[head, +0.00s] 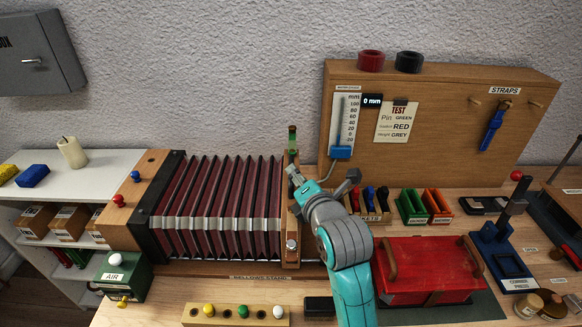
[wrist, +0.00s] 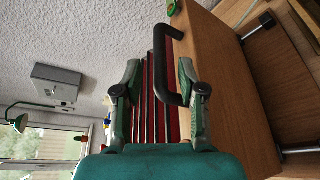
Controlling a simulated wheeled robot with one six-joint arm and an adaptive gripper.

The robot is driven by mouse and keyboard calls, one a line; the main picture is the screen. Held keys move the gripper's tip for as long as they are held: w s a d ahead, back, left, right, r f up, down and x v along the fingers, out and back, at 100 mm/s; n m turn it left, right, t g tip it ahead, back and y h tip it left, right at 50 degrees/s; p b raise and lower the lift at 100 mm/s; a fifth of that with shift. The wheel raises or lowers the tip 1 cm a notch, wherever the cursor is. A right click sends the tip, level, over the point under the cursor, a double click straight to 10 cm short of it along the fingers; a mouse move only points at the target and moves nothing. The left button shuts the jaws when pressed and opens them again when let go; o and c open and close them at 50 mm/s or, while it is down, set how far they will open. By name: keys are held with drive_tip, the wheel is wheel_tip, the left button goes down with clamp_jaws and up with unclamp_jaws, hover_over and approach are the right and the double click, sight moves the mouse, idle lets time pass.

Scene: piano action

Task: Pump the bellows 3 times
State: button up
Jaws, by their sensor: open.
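The bellows (head: 222,200) stand spread wide on their wooden stand, with dark red pleats and pale metal bands. A wooden end board (head: 290,215) closes their right side, and it also shows in the wrist view (wrist: 235,95). A black bar handle (wrist: 160,60) is fixed to this board. My gripper (head: 294,174) is at the board's right side. In the wrist view my gripper (wrist: 160,68) is open, with one finger on each side of the handle. I cannot tell if the fingers touch it. The red pleats (wrist: 150,115) show beyond.
A wooden panel behind carries a scale with a blue slider (head: 341,152) and a display reading 0 mm. A red box (head: 425,268) lies right of my arm. A peg block (head: 235,314) stands in front, and a green AIR box (head: 121,277) at left.

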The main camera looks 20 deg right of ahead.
drive_tip(key=shift+x, duration=3.05)
clamp_jaws()
